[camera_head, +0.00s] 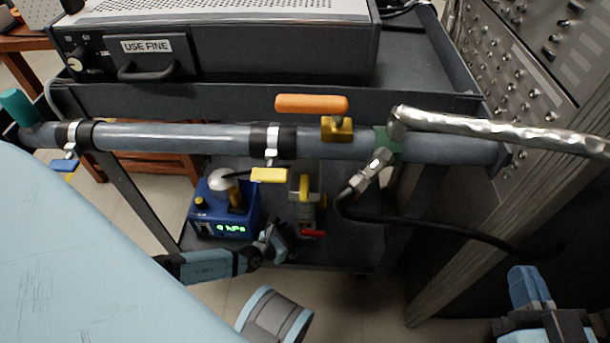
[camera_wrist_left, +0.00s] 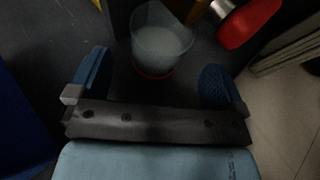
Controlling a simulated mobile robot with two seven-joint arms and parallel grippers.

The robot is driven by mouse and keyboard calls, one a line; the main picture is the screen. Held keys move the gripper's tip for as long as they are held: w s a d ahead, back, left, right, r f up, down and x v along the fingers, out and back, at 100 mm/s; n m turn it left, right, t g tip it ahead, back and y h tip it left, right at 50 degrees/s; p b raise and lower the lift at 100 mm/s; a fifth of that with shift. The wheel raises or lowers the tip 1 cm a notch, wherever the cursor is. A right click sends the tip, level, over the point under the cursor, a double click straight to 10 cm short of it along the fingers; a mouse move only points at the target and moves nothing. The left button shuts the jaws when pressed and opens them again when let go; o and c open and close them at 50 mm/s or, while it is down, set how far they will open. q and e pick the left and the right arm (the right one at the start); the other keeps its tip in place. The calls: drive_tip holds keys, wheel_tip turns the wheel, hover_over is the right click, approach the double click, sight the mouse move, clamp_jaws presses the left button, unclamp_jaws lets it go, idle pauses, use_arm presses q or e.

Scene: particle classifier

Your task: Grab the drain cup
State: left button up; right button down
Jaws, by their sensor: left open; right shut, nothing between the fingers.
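The drain cup (camera_wrist_left: 160,42) is a translucent cup with pale contents and a reddish base. In the left wrist view it stands ahead of my left gripper (camera_wrist_left: 160,85), between the lines of its two blue finger pads and a little beyond them. The gripper is open and empty. In the head view my left gripper (camera_head: 280,238) is low by the cart's lower shelf, right of the blue pump; I cannot clearly make out the cup there. My right gripper (camera_head: 530,286) is shut and empty at the lower right, far from the cup.
A red valve handle (camera_wrist_left: 247,24) is close right of the cup. The blue pump (camera_head: 224,212) with a green display stands on the lower shelf (camera_head: 335,252). A grey pipe (camera_head: 190,137) with valves crosses above, and a black hose (camera_head: 440,230) hangs to the right.

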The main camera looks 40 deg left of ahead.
sight(297, 233)
use_arm(q)
drive_tip(key=b+x, duration=0.1)
drive_tip(key=x, duration=0.1)
drive_tip(key=b+x, duration=0.1)
drive_tip(key=x, duration=0.1)
drive_tip(key=shift+s+f, duration=0.1)
drive_tip(key=shift+f, duration=0.2)
drive_tip(key=shift+w+d+f+b, duration=0.15)
drive_tip(key=shift+w+b, duration=0.25)
drive_tip(key=shift+w, duration=0.2)
drive_tip(key=c, duration=1)
drive_tip(key=shift+c, duration=0.4)
use_arm(e)
drive_tip(key=shift+w+d+n+t, duration=0.4)
drive_tip(key=shift+w+n+t, duration=0.15)
drive_tip(key=shift+n, duration=0.45)
use_arm(q)
drive_tip(key=shift+r, duration=0.25)
use_arm(e)
drive_tip(key=shift+r, duration=0.1)
